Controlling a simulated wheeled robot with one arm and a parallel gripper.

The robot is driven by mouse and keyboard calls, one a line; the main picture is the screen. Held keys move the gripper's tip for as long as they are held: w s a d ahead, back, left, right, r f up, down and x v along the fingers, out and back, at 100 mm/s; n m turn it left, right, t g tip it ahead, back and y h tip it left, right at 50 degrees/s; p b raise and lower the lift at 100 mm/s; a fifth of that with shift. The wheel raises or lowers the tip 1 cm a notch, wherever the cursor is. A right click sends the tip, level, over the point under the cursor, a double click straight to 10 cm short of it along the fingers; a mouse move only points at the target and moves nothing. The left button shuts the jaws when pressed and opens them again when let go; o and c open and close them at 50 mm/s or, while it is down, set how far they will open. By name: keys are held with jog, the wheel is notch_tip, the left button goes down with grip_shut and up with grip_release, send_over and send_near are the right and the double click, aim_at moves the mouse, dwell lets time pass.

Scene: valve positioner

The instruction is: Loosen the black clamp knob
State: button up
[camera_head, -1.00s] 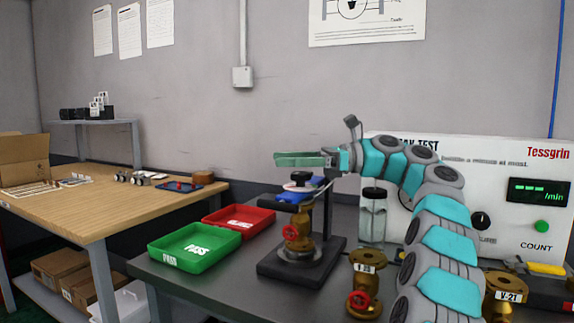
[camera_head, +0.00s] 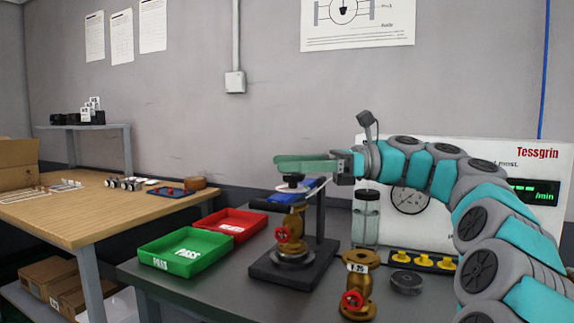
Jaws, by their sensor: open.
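The black clamp knob (camera_head: 292,179) sits on top of the clamp stand (camera_head: 320,228), partly hidden by my gripper. A brass valve (camera_head: 292,222) with a red handwheel (camera_head: 281,234) stands upright in the stand, under the clamp bar (camera_head: 279,198). My gripper (camera_head: 280,164) is open, its pale green fingers pointing left just above the knob. I cannot tell whether the fingers touch the knob.
A green PASS tray (camera_head: 184,251) and a red tray (camera_head: 233,226) lie left of the stand. Another brass valve (camera_head: 358,283) stands in front. A glass jar (camera_head: 366,222), a black disc (camera_head: 406,282) and yellow parts (camera_head: 424,261) are right. The leak tester (camera_head: 505,160) is partly hidden by my arm.

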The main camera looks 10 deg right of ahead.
jog(key=shift+s+d+r, duration=0.1)
jog(key=shift+s, duration=1.3)
jog(key=shift+s+d+r, duration=0.1)
jog(key=shift+s, duration=1.3)
